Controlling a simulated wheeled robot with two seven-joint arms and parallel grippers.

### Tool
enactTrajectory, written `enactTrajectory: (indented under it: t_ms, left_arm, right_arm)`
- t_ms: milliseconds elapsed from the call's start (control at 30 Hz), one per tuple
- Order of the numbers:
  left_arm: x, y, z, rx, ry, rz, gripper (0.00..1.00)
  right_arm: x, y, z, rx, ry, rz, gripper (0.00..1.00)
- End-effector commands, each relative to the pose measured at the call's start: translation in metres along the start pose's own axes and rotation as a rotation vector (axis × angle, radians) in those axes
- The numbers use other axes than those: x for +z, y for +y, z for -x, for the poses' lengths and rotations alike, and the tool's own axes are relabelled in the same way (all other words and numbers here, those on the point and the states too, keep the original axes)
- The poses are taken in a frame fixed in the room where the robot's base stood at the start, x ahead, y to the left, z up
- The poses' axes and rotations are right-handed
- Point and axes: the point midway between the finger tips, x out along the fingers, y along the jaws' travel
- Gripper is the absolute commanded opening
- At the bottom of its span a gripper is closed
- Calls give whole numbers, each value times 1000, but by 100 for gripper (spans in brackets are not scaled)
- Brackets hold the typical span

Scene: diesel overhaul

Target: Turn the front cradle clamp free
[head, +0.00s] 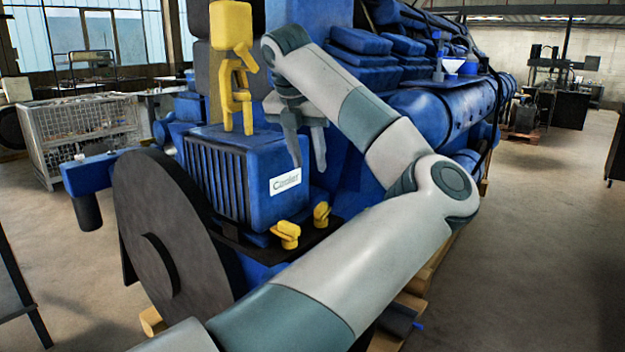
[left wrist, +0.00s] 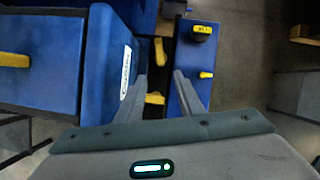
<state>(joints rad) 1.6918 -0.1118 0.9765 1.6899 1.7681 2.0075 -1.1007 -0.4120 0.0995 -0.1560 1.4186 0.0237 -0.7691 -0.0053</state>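Two small yellow clamps sit on the dark ledge at the foot of the blue cooler (head: 225,178) in the head view: a nearer clamp (head: 285,236) and a farther clamp (head: 322,215). My left gripper (head: 309,167) points down beside the cooler's labelled face, above the clamps and apart from them. Its two fingers are spread with nothing between them. In the left wrist view my left gripper (left wrist: 160,76) is open too, with one yellow clamp (left wrist: 155,98) seen between the fingers and another yellow clamp (left wrist: 158,51) beyond. My right gripper is not in view.
A yellow lifting hook (head: 236,85) stands over the cooler's top. A large dark disc (head: 165,235) stands in front. The blue engine (head: 450,105) extends behind. In the left wrist view, a blue block (left wrist: 190,50) with yellow parts lies close to the right finger. Floor is clear at right.

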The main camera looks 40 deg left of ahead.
Motion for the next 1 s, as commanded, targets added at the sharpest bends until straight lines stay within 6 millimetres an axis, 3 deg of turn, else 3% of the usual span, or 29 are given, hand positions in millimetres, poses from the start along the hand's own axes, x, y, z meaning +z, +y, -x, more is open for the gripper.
enactTrajectory:
  t_ms: [200,600,733,1000]
  left_arm:
    - [0,0,23,-1,-1,-1,34]
    - [0,0,29,0,1,0,34]
    - [0,0,29,2,2,1,62]
    - [-8,15,42,59,35,39,62]
  right_arm:
    - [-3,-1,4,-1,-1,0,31]
    - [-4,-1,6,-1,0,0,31]
    - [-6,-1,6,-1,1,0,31]
    - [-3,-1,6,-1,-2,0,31]
